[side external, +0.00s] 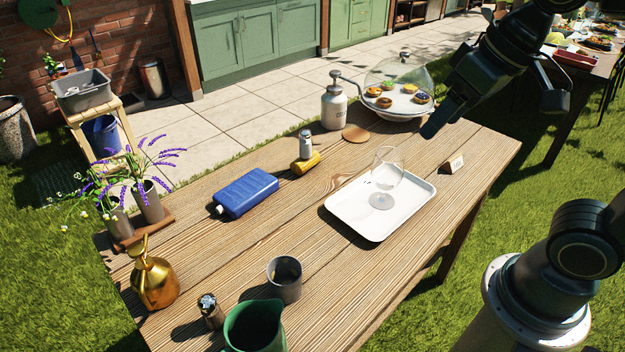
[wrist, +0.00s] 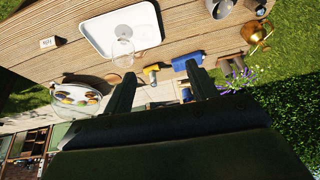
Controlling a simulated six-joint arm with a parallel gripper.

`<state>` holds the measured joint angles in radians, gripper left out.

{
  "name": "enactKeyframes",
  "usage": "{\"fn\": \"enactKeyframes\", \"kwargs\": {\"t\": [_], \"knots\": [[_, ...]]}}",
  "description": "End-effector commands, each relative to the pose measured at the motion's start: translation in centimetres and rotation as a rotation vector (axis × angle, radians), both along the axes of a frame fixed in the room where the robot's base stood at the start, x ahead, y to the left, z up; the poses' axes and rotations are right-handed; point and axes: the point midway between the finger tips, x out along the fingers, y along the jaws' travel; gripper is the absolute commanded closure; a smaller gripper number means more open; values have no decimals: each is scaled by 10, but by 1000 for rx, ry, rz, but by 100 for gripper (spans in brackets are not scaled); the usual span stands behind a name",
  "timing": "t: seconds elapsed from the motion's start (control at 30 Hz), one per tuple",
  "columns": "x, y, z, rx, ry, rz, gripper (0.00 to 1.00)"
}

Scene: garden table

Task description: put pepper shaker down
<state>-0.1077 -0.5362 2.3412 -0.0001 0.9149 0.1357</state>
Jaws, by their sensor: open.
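My gripper (side external: 443,112) is high over the right back part of the table, its fingers apart with nothing between them; the wrist view (wrist: 163,84) shows this too. A small dark shaker with a shiny metal top (side external: 210,312) stands upright at the table's front left. A small grey cylinder with a metal cap (side external: 305,144) stands upright farther back, touching or close beside a yellow object (side external: 306,163) lying down. I cannot tell which of these two is the pepper shaker. My gripper is well apart from both.
A white tray (side external: 363,225) holds a clear glass (side external: 388,170). A blue bottle (side external: 247,192) lies left of it. A glass dome over pastries (side external: 395,80) and a pump bottle (side external: 333,105) stand at the back. A green jug (side external: 255,325) and grey cup (side external: 285,280) stand in front.

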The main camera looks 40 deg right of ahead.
Motion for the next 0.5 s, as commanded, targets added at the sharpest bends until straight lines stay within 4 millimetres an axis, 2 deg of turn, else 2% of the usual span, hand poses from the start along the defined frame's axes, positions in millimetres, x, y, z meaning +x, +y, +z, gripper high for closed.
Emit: {"fn": "enactKeyframes", "kwargs": {"t": [0.03, 0.2, 0.33, 0.5], "knots": [[-11, -6, -2, -7, -18, -2, 42], [-37, -19, -12, -37, -55, 7, 42], [-47, -23, -17, -51, -69, 11, 42], [-51, -25, -19, -57, -73, 14, 42]]}}
